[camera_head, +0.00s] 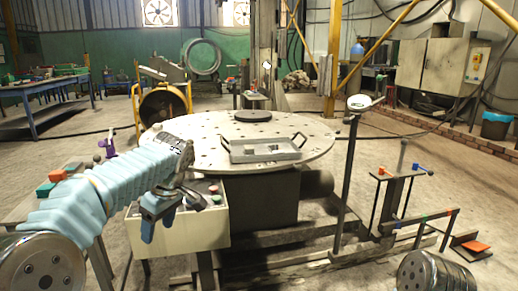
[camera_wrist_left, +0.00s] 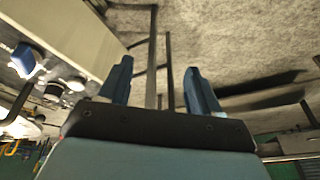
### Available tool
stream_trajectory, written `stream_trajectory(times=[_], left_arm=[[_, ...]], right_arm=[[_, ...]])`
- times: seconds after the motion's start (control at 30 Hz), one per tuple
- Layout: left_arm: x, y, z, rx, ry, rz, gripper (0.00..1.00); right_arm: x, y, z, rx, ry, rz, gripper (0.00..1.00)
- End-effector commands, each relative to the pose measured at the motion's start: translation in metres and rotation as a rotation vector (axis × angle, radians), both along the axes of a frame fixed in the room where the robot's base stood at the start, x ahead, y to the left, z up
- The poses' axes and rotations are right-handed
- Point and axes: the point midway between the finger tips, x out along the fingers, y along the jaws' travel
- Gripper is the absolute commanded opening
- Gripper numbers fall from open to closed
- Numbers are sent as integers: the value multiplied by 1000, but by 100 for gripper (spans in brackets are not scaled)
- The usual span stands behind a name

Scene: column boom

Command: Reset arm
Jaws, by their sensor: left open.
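My left arm comes in from the left in the head view, wrapped in a light blue sleeve. My left gripper (camera_head: 150,228) has blue fingers and hangs in front of the cream control box. In the left wrist view its two blue fingers (camera_wrist_left: 159,78) stand apart with nothing held between them. The cream box also fills the upper left of that view. My right gripper is not in view.
The cream control box (camera_head: 190,238) carries buttons, close to my left gripper. Behind it, a round perforated table (camera_head: 205,150) holds a grey tray (camera_head: 233,146) and a dark disc (camera_head: 253,116). A thin post (camera_head: 346,185) stands right of it. Low metal frames occupy the right floor.

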Motion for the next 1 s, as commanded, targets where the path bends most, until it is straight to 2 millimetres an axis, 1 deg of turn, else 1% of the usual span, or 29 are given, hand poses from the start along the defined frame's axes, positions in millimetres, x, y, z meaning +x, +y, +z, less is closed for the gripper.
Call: stream_trajectory(times=[0.03, 0.17, 0.27, 0.3, 0.37, 0.4, 0.43, 0.47, 0.5, 0.57, 0.6, 0.67, 0.7, 0.8, 0.83, 0.9, 1.0], left_arm=[[3, -4, -16, -10, 17, -41, 63], [12, -18, -66, -56, 57, -175, 63], [14, -32, -114, -108, 92, -297, 63], [13, -38, -138, -134, 108, -352, 63], [8, -49, -179, -185, 130, -444, 63], [1, -58, -210, -229, 143, -512, 63], [-6, -66, -234, -264, 151, -562, 63], [-15, -73, -258, -300, 155, -613, 63], [-29, -82, -290, -351, 155, -676, 63], [-56, -97, -334, -425, 147, -762, 63], [-77, -105, -361, -470, 135, -812, 63], [-112, -117, -395, -528, 107, -876, 63], [-135, -124, -413, -555, 86, -911, 63], [-189, -133, -442, -586, 39, -973, 63], [-202, -134, -447, -587, 28, -987, 63], [-226, -135, -454, -581, 11, -1012, 63], [-245, -135, -457, -569, -3, -1036, 63]], right_arm=[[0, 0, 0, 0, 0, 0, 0], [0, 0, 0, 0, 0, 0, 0], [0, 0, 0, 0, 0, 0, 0], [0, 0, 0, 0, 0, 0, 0], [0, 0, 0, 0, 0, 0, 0], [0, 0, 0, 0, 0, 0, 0], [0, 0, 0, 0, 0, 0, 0], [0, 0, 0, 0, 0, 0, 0], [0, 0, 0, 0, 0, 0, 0], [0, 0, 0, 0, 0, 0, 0], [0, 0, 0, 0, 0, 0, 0], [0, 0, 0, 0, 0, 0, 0], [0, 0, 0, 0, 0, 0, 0], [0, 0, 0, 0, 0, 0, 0], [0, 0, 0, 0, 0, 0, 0], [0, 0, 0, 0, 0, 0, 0], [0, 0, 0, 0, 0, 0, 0]])
